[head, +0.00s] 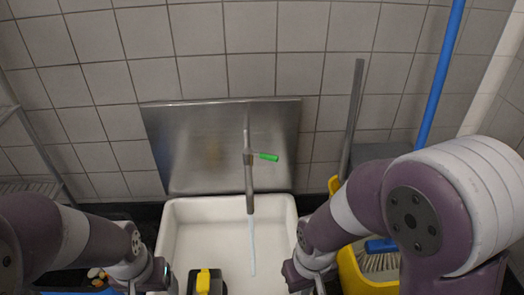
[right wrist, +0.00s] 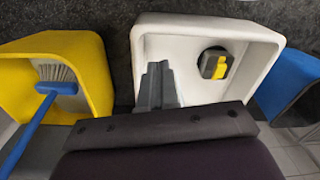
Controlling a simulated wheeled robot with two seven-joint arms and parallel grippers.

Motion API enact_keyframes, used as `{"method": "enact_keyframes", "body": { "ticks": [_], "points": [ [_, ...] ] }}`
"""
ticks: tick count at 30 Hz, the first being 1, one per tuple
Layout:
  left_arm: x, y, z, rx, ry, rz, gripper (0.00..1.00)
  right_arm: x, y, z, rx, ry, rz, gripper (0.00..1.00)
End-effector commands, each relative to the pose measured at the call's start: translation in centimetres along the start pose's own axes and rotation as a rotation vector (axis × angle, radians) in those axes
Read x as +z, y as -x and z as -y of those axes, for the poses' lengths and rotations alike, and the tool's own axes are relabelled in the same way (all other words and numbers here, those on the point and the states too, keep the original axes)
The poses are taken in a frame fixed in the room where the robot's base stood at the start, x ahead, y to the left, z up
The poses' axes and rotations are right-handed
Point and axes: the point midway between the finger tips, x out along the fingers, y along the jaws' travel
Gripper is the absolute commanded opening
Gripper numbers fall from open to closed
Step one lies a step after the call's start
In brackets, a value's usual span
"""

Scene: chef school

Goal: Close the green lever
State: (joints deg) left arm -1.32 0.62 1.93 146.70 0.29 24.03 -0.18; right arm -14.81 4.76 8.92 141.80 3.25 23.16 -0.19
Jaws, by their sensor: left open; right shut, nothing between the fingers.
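The green lever (head: 265,156) sticks out to the right from the upright grey tap (head: 249,180) above the white sink (head: 290,215). A pale blue stream of water (head: 252,245) runs from the tap's end into the sink. My left gripper (head: 152,290) is open at the bottom edge of the head view, by the sink's left side and partly cut off. My right gripper (head: 306,289) is low at the sink's right side, well below the lever. In the right wrist view its grey fingers (right wrist: 157,86) are shut and empty over the sink. Neither gripper touches the lever.
A black and yellow object (head: 203,283) lies in the sink. A yellow bucket (head: 350,268) with a blue-handled brush (head: 380,260) stands to the right. A metal splash plate (head: 200,150) and tiled wall are behind the tap. A blue container (right wrist: 288,80) shows in the right wrist view.

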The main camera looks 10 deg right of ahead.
Motion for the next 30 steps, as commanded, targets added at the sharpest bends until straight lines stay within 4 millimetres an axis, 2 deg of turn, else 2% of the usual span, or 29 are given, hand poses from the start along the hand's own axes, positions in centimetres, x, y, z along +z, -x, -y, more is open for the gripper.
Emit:
{"method": "enact_keyframes", "body": {
  "ticks": [1, 2, 3, 4, 6, 8, 10, 12, 15, 18, 23, 30],
  "points": [
    [-0.4, 3.5, 0.0, 0.000, 0.000, -0.001, 0.77, -2.0, 1.6, 3.6, -0.033, 0.034, -0.028, 0.00],
    [-0.6, 4.6, 0.0, 0.000, 0.000, -0.001, 0.77, -4.1, 1.4, 6.2, -0.059, 0.035, -0.086, 0.00],
    [-0.7, 5.8, 0.0, 0.000, 0.000, -0.002, 0.77, -7.1, 0.8, 9.5, -0.087, 0.018, -0.193, 0.00],
    [-0.8, 6.4, 0.0, 0.000, 0.000, -0.002, 0.77, -9.2, 0.5, 11.5, -0.099, -0.005, -0.280, 0.00],
    [-0.9, 7.6, 0.0, 0.000, 0.000, -0.001, 0.77, -13.7, 0.2, 14.7, -0.090, -0.078, -0.499, 0.00],
    [-1.0, 8.3, 0.0, 0.000, 0.000, -0.001, 0.77, -16.8, 0.7, 15.5, -0.038, -0.162, -0.695, 0.00],
    [-1.0, 8.6, 0.0, 0.000, 0.000, -0.001, 0.77, -19.4, 1.9, 14.4, 0.071, -0.277, -0.909, 0.00],
    [-1.0, 8.3, 0.0, 0.000, 0.000, -0.001, 0.77, -20.8, 3.7, 11.4, 0.213, -0.401, -1.083, 0.00],
    [-1.0, 8.1, 0.0, 0.000, 0.000, 0.000, 0.77, -21.3, 7.2, 8.3, 0.376, -0.525, -1.239, 0.00],
    [-0.9, 8.0, 0.0, 0.000, 0.000, 0.000, 0.77, -21.0, 8.8, 6.9, 0.467, -0.543, -1.297, 0.00],
    [-0.8, 7.0, 0.0, 0.000, 0.000, -0.001, 0.77, -22.2, 8.5, 5.7, 0.484, -0.536, -1.306, 0.00],
    [-0.5, 4.5, 0.0, 0.000, 0.000, -0.001, 0.77, -26.2, 7.3, 2.6, 0.482, -0.537, -1.307, 0.00]
  ]
}}
